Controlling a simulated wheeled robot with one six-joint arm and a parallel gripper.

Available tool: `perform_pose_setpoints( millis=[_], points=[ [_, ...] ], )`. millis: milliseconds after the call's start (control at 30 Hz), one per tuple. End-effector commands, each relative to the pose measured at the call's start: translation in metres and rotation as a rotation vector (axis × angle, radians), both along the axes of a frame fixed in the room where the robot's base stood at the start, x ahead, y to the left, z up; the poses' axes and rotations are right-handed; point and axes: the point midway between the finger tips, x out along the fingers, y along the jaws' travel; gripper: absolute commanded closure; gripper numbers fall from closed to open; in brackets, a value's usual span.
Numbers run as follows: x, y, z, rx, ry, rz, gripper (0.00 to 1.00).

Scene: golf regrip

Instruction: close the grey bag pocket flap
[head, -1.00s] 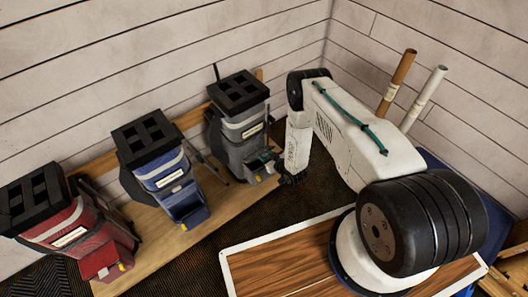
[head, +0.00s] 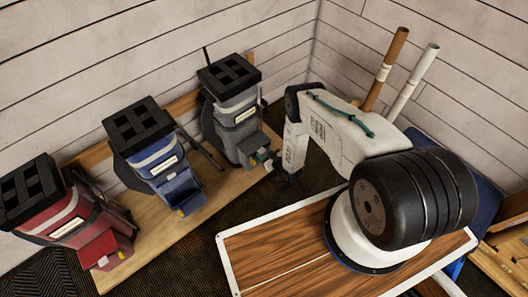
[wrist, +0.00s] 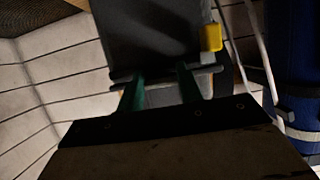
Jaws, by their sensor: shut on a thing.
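The grey golf bag (head: 236,118) stands upright at the far right of the row of bags. My gripper (head: 268,160) is at its lower front, by the pocket. In the wrist view the dark grey pocket flap (wrist: 150,35) shows, with a yellow tab (wrist: 211,38) at its right side. The two green fingers of my gripper (wrist: 158,82) reach to a grey bar-like edge at the flap's end and are shut on it. The fingers partly hide this edge. How far the flap stands open is too small to tell in the head view.
A blue bag (head: 158,158) and a red bag (head: 66,208) stand to the left on a wooden platform (head: 190,225). A wood-topped table (head: 270,260) is in front. Two tubes (head: 385,68) stand at the back right. Dark floor lies between platform and table.

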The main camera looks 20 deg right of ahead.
Motion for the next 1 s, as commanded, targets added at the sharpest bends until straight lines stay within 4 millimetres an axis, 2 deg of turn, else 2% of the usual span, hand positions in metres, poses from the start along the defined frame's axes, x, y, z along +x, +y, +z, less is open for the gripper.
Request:
perform_pose_setpoints(
  millis=[33, 133, 700, 733, 767, 800, 1000],
  points=[
    [-0.0071, -0.0009, -0.0092, -0.002, 0.021, -0.005, 1.00],
    [-0.0071, -0.0008, -0.0127, -0.003, 0.022, -0.005, 1.00],
    [-0.0082, -0.0005, -0.0164, -0.001, 0.025, -0.005, 1.00],
    [-0.0082, -0.0005, -0.0164, -0.001, 0.025, -0.005, 0.56],
    [-0.0080, -0.0005, -0.0162, -0.001, 0.025, -0.005, 0.47],
    [-0.0073, -0.0004, -0.0156, -0.001, 0.023, -0.005, 0.42],
    [-0.0042, 0.0007, -0.0134, -0.001, 0.015, -0.002, 0.42]
  ],
)
